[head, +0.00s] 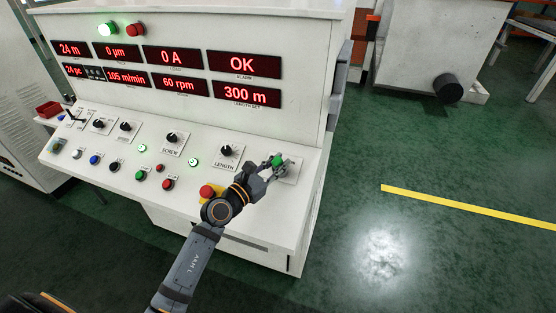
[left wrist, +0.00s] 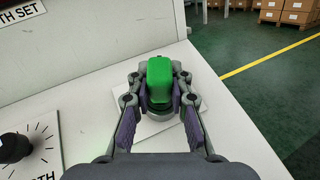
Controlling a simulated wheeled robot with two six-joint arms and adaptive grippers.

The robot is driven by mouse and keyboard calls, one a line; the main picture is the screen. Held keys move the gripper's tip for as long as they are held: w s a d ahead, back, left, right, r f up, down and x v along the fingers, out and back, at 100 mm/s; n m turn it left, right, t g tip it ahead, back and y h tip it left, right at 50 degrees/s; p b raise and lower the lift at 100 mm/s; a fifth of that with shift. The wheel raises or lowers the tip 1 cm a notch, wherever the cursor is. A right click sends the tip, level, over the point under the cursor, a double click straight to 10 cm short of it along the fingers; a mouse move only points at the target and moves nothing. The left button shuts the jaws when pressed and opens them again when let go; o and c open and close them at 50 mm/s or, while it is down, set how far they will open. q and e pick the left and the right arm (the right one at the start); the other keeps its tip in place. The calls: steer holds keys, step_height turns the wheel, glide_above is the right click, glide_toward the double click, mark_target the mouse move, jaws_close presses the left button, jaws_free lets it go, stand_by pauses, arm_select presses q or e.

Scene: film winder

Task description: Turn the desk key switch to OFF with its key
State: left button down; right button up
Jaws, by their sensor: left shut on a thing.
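The key has a green head (head: 277,159) and sits at the right end of the white sloped desk (head: 248,217). My left gripper (head: 271,166) reaches it from the front, past the emergency stop. In the left wrist view the green key head (left wrist: 160,75) stands up between the two fingers of my left gripper (left wrist: 160,97), which are shut on it. Below it is the grey round body of the key switch (left wrist: 160,117) on a light square plate (left wrist: 133,129). The fingers hide much of the switch and any position marks. My right gripper is not in view.
A red emergency stop (head: 207,191) on a yellow base is close to my left forearm. The LENGTH knob (head: 226,150) is just left of the switch. Displays (head: 244,65) rise behind. Open green floor (head: 430,150) lies right of the desk.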

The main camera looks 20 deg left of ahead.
arm_select(q)
steer(key=shift+r+n+t+y+p, duration=0.15)
steer(key=shift+n+t+y+p, duration=0.65)
steer(key=shift+n+y+p, duration=1.4)
steer(key=shift+n+y, duration=0.1)
steer(key=shift+y, duration=0.1)
